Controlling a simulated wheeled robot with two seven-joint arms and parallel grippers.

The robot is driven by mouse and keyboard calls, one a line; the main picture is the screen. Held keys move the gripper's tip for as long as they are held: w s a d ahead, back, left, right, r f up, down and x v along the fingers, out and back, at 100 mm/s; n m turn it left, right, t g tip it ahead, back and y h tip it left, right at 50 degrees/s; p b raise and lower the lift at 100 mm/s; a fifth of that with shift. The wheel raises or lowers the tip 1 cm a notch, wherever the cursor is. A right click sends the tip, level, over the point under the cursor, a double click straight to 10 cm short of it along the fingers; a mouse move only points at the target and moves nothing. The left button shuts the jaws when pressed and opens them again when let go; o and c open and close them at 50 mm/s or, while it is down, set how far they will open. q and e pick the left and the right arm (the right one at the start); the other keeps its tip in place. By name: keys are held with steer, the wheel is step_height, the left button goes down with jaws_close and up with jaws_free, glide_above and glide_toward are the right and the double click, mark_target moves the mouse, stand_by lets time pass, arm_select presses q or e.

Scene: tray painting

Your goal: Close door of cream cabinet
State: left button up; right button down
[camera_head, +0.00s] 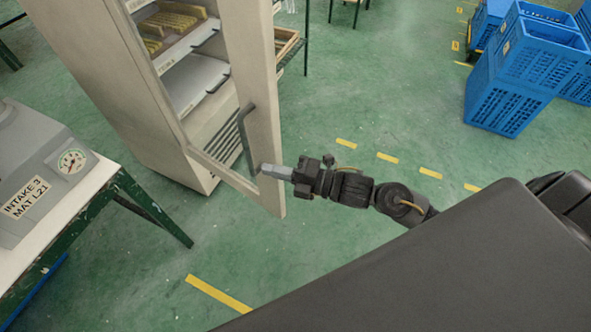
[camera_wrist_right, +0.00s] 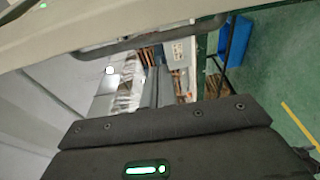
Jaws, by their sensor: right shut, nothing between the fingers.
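The cream cabinet (camera_head: 110,85) stands at the upper left in the head view. Its framed door (camera_head: 265,110) is swung open toward me, with a dark bar handle (camera_head: 243,140) on it. My right gripper (camera_head: 268,170) is shut and empty, its tip at the lower door frame just right of the handle's lower end. I cannot tell if it touches the door. In the right wrist view the door frame (camera_wrist_right: 80,30) and the handle (camera_wrist_right: 150,38) cross the top of the picture. My left gripper is not in view.
A table (camera_head: 75,215) with a grey gauge machine (camera_head: 40,170) stands at left. Blue crates (camera_head: 510,95) are stacked at upper right. The shelves inside the cabinet hold yellowish items (camera_head: 170,25). The green floor around the door is open, with yellow dashes (camera_head: 388,158).

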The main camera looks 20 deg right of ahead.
mark_target(279, 159)
steer(key=shift+w+d+p, duration=0.3)
steer(key=shift+w+d, duration=0.05)
steer(key=shift+w, duration=0.2)
steer(key=shift+w+d+p, duration=0.25)
steer(key=shift+w+d, duration=0.1)
steer(key=shift+w, duration=0.2)
steer(key=shift+w+d, duration=0.3)
steer(key=shift+d, duration=0.25)
